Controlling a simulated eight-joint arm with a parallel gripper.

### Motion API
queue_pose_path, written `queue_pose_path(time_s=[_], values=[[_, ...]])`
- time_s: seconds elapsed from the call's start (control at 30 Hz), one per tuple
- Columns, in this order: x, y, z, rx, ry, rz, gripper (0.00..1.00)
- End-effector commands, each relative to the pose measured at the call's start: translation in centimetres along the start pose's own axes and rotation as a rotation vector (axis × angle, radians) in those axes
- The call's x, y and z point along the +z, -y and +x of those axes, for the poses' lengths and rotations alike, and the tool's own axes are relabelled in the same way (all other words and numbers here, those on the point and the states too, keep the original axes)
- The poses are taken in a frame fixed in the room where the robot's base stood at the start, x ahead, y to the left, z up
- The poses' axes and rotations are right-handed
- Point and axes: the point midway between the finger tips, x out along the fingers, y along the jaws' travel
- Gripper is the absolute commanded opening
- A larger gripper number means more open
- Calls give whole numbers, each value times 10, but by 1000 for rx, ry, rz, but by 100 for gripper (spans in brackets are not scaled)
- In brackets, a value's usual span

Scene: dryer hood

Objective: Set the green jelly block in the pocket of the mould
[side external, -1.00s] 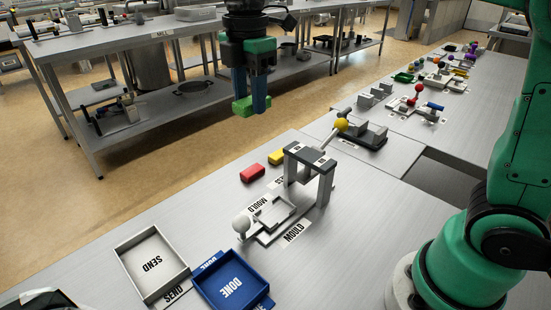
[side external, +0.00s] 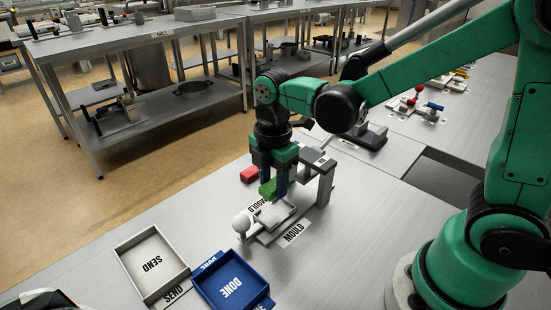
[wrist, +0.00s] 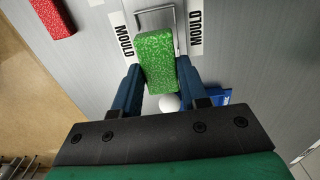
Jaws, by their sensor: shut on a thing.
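The green jelly block (side external: 267,188) is held between the blue fingers of my gripper (side external: 268,185), and it also shows in the wrist view (wrist: 156,62). My gripper is shut on it. The block is at the near side of the mould (side external: 291,212), seemingly a little above it. In the wrist view the block covers part of the mould's pocket (wrist: 180,30), whose far rim shows beyond it. I cannot tell from these views whether the block touches the mould. A white ball knob (side external: 241,224) stands at the mould's end.
A red block (side external: 249,174) lies on the table left of my gripper. A grey arch (side external: 325,182) stands close on the right. The SEND tray (side external: 124,246) and blue DONE tray (side external: 206,295) are at the front.

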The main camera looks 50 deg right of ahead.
Motion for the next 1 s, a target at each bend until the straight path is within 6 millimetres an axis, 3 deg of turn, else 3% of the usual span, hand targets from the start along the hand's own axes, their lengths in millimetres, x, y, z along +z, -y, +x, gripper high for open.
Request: queue_pose_path(time_s=[0.5,0.97,1.0], values=[[0,0,53,0,0,0,0],[0,0,61,0,0,0,0],[0,0,61,0,0,0,47]])
